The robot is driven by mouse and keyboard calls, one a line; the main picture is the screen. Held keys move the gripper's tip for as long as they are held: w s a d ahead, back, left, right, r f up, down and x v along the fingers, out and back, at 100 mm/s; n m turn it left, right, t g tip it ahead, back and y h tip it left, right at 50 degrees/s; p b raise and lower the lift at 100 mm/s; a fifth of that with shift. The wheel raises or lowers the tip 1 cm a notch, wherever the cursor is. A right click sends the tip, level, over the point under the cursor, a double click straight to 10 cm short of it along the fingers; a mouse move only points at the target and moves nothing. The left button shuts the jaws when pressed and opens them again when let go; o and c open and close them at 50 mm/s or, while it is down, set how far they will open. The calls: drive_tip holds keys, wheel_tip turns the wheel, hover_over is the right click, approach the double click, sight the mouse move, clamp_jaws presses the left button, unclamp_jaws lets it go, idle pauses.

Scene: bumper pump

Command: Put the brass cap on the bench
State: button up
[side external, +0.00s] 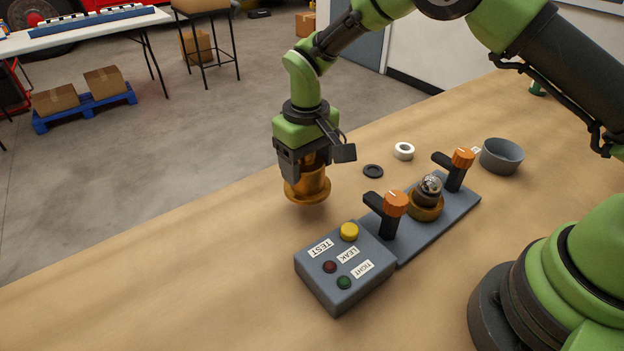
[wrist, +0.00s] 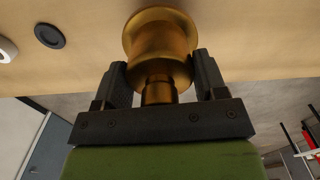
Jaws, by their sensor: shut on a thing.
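The brass cap (side external: 307,187) is a flanged brass cylinder, held upright with its wide flange downward, over the left part of the wooden bench (side external: 190,250). My gripper (side external: 306,160) is shut on the brass cap, with a jaw on each side of its narrower part. The wrist view also shows the cap (wrist: 160,45) between the two jaws (wrist: 160,85). The flange is close to the bench top; I cannot tell whether it touches. The far side of the cap is hidden.
A grey fixture plate (side external: 440,225) carries two orange-knobbed clamps (side external: 396,204) (side external: 462,158) around a brass seat (side external: 425,207). A grey test box (side external: 345,268) adjoins it. A black ring (side external: 373,171), a white ring (side external: 404,151) and a grey bowl (side external: 501,156) lie behind. The bench's left front is clear.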

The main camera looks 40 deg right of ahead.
sight(307, 181)
drive_tip(key=shift+f, duration=2.05)
drive_tip(key=o, duration=1.1)
drive_tip(key=shift+f, duration=0.15)
drive_tip(key=shift+o, duration=0.2)
